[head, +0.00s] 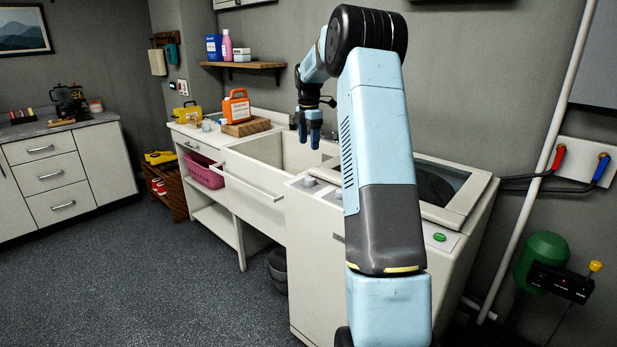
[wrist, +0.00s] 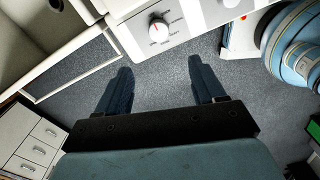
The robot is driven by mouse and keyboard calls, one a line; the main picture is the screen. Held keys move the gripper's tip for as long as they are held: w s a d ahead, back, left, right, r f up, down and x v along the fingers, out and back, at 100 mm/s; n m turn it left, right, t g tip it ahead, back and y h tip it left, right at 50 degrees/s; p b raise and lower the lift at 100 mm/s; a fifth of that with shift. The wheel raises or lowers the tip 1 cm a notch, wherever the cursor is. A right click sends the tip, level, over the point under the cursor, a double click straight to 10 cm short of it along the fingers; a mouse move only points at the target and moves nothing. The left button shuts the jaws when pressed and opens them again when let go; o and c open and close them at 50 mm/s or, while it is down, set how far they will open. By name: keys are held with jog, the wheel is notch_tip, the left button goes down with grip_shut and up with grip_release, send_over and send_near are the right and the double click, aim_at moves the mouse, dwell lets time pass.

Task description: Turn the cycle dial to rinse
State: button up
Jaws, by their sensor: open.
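The marks are too small to read. My gripper (wrist: 160,66) is open and empty, its two dark fingers apart, with the dial in line beyond the gap between them. It is not touching the dial. In the head view my gripper (head: 309,136) hangs fingers down over the sink area, left of the white washing machine (head: 312,255). My arm hides part of the machine's control panel.
A second round knob (wrist: 231,3) sits right of the dial. A green button (head: 440,237) is on the machine's right top. The sink cabinet (head: 250,185) stands left of it, with an orange jug (head: 236,107) on a wooden block. Floor (head: 170,280) in front is clear.

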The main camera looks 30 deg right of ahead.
aim_at(309, 179)
notch_tip(309, 179, down, 14)
jog(key=shift+d+f, duration=0.1)
dwell(0.5)
